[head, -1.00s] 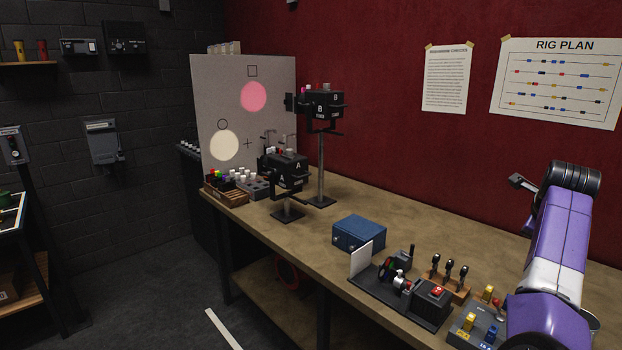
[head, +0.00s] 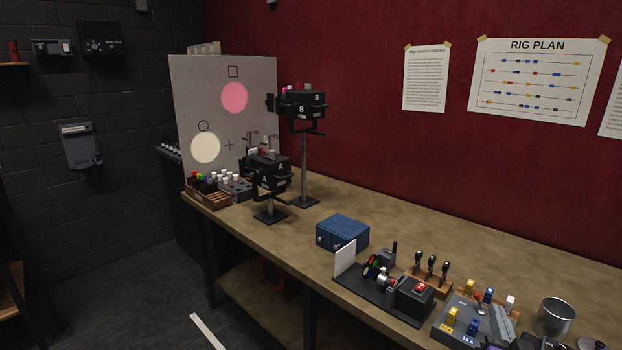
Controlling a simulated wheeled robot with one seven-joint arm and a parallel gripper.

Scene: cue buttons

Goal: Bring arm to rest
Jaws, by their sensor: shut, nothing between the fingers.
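My arm and gripper do not show in the head view now. The workbench (head: 400,235) runs from the back left to the front right. On it, the cue button box (head: 463,325) with yellow and blue buttons sits at the front right. A dark device with a red button (head: 420,288) stands left of it. Two black lamps on stands, A (head: 268,172) and B (head: 302,104), stand at the far end before a grey board (head: 185,110) with a pink and a cream light spot.
A blue case (head: 342,233) lies mid-bench. A wooden rack with several black levers (head: 430,272) and a metal cup (head: 556,316) are at the right. A wooden crate (head: 207,198) is at the far left end. The bench's back right is clear.

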